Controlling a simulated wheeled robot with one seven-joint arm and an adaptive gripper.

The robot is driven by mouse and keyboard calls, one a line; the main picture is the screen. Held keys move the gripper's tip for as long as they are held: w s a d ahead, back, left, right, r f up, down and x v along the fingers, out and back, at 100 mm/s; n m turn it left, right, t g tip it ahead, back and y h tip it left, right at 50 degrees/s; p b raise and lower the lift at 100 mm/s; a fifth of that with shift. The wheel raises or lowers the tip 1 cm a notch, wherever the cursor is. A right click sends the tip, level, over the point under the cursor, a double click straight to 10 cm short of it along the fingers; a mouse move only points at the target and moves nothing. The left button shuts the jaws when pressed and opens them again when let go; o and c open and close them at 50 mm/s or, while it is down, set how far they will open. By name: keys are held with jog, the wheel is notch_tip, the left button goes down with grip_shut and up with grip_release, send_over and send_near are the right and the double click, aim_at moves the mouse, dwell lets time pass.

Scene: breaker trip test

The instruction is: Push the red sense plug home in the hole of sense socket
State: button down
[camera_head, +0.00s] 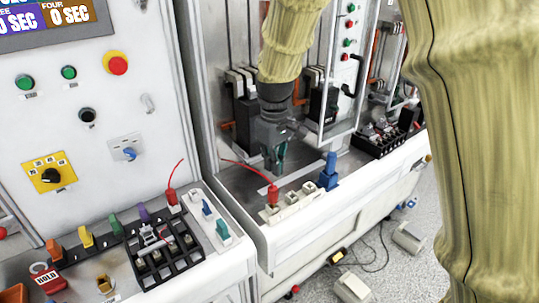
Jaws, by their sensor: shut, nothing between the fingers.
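A red plug (272,197) with a thin red lead stands upright at the left end of a white socket strip (293,208) on the right bench. Its lower end is hidden by the strip, so I cannot tell how deep it sits. A second red plug (172,196) with a red lead stands on the left bench. Which of the two is the sense plug is not readable. My gripper (275,172) points down, shut and empty, above and just behind the red plug on the right bench, apparently apart from it.
A blue plug (328,172) stands at the strip's right end. A clear-framed door (345,75) stands right of my arm. A yellow switch plate (48,173) is on the left panel.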

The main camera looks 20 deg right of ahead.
aim_at(273, 189)
jog(key=shift+w+r, duration=0.1)
jog(key=shift+r, duration=0.1)
jog(key=shift+a+f+b, duration=0.1)
jog(key=shift+f+b, duration=0.15)
jog(key=shift+b, duration=0.15)
notch_tip(273, 189, down, 2)
jog(key=shift+f+b, duration=0.15)
jog(key=shift+b, duration=0.95)
notch_tip(273, 189, down, 3)
jog(key=b, duration=0.3)
jog(key=shift+f, duration=0.5)
jog(key=shift+s+r, duration=0.1)
jog(key=shift+s, duration=0.1)
notch_tip(273, 189, up, 3)
jog(key=p, duration=0.3)
jog(key=shift+w, duration=0.1)
notch_tip(273, 189, up, 12)
